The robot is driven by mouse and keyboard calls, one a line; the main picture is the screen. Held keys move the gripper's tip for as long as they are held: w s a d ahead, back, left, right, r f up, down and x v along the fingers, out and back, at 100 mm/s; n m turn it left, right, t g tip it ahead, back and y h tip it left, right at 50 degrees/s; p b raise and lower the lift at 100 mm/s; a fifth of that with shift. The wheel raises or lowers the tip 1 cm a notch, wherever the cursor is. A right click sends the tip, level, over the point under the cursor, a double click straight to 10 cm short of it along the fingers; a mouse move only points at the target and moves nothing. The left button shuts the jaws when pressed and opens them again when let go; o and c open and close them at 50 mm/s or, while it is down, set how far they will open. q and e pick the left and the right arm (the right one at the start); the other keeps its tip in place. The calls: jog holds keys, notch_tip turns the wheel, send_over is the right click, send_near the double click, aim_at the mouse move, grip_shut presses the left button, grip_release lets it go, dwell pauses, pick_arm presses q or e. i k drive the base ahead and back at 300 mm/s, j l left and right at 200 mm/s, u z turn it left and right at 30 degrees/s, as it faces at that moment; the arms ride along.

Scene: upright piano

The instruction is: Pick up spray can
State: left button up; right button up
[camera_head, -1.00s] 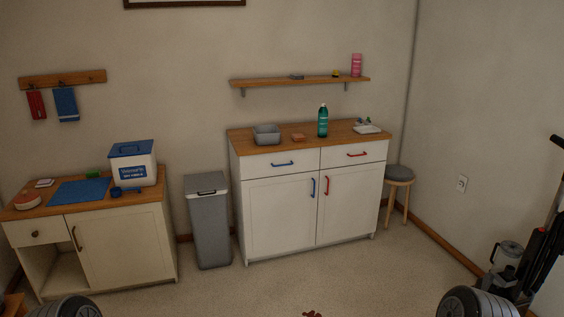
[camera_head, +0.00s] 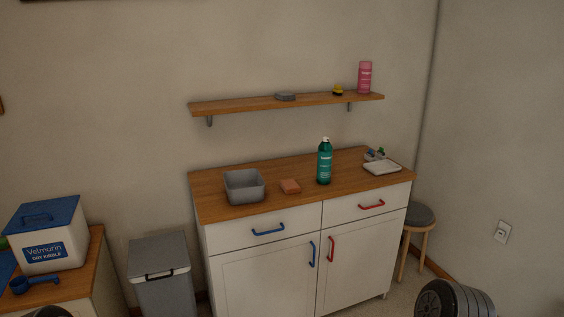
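A teal spray can (camera_head: 324,164) with a white top stands upright on the wooden countertop of the white cabinet (camera_head: 215,205), in the middle of the head view. A pink can (camera_head: 365,78) stands upright at the right end of the wall shelf. Neither of my grippers is in view. Only dark rounded parts of my arms show at the bottom edge, well below and apart from the can.
A grey bin (camera_head: 244,187), a brown block (camera_head: 290,186) and a white tray (camera_head: 382,168) share the countertop. The shelf (camera_head: 240,104) hangs above. A lidded trash can (camera_head: 160,275) stands left of the cabinet, a stool (camera_head: 419,217) right of it.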

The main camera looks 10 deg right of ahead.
aim_at(325, 150)
jog(key=i+z, duration=0.1)
jog(key=z, duration=0.7)
jog(key=i+z, duration=0.15)
jog(key=z, duration=0.25)
jog(key=i+j+z, duration=0.35)
jog(key=i+j, duration=0.15)
jog(key=i, duration=0.3)
jog(key=i+j+z, duration=0.35)
jog(key=i+j, duration=0.8)
